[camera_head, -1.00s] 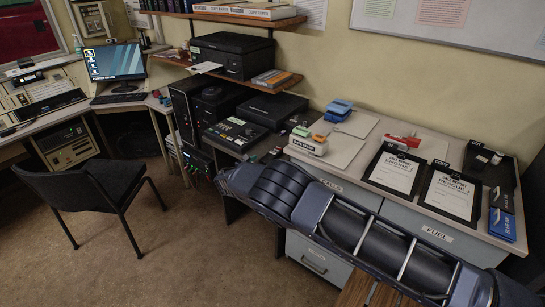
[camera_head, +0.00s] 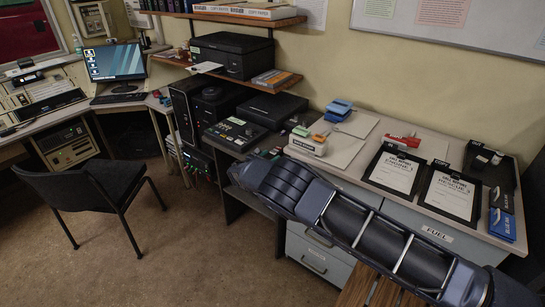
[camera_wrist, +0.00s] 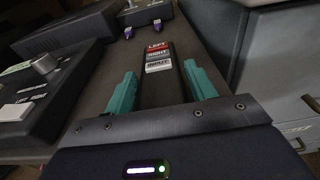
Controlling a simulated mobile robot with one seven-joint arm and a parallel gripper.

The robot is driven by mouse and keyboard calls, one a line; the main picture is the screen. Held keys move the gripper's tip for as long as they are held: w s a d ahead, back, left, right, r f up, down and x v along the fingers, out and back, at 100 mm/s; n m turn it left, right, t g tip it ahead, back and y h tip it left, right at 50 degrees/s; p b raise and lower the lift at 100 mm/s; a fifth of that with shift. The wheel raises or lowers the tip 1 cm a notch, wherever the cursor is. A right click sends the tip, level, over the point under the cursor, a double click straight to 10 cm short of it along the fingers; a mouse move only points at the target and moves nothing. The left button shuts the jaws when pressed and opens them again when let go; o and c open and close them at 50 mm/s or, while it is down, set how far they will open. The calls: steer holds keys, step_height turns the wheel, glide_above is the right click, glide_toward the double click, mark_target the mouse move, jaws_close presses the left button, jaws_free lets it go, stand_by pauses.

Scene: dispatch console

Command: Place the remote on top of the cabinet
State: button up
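The remote (camera_wrist: 159,66) is a slim dark block with red, grey and white labelled buttons, lying on a dark desk surface in the wrist view. My gripper (camera_wrist: 163,82) is open, with its teal fingers on either side of the remote's near part. A gap shows between each finger and the remote, and I cannot tell whether the near end touches anything. The cabinet (camera_head: 318,262) has pale drawers and a light top at right in the head view. My arm crosses in front of it and hides the fingertips there.
A control panel with a knob (camera_wrist: 43,64) stands left of the remote, and two small purple-ended items (camera_wrist: 128,32) lie beyond it. The cabinet top holds clipboards (camera_head: 396,171), a black tray (camera_head: 488,165) and a label box (camera_head: 307,144). A black chair (camera_head: 85,190) stands at left.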

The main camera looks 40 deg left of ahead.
steer(key=c, duration=0.8)
steer(key=shift+o, duration=0.2)
